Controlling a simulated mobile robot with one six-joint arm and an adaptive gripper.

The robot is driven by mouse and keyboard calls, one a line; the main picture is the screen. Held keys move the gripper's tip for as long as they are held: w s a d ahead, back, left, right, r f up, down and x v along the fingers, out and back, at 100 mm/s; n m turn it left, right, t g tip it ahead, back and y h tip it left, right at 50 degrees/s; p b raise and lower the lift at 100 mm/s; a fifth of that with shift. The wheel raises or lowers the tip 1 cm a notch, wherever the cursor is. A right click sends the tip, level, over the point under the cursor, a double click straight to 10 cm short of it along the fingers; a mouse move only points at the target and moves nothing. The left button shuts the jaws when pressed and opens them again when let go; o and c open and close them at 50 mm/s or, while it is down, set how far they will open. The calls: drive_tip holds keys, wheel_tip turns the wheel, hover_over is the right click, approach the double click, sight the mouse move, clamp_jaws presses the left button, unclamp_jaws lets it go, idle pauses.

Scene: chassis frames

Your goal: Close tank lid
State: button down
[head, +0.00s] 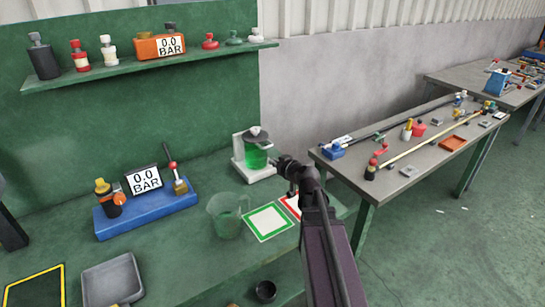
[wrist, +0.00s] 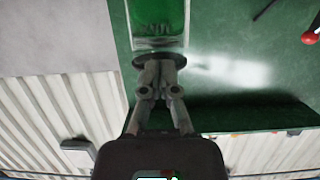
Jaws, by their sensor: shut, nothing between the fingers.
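The tank (head: 256,157) is a clear vessel of green liquid in a white stand (head: 239,152) at the back of the green bench. Its dark grey lid (head: 257,132) is at the tank's top; I cannot tell whether it is fully seated. My gripper (head: 284,164) is just right of and in front of the tank. In the wrist view, which looks upside down, the shut, empty fingers (wrist: 160,66) overlap the dark lid disc (wrist: 141,59) at the end of the green tank (wrist: 160,22). I cannot tell whether they touch it.
A glass beaker (head: 227,217) stands left of a green-framed mat (head: 268,221). A blue gauge base (head: 148,210) and a grey tray (head: 112,282) are farther left. A shelf (head: 150,65) with fittings hangs above. A grey table (head: 415,158) with rods and parts stands right.

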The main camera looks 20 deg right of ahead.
drive_tip(key=shift+s+d+f+b, duration=0.15)
drive_tip(key=shift+s+f+b, duration=0.45)
drive_tip(key=shift+f+b, duration=0.3)
drive_tip(key=shift+s+d+f+b, duration=0.15)
drive_tip(key=shift+s+f+b, duration=0.45)
drive_tip(key=shift+f+b, duration=0.25)
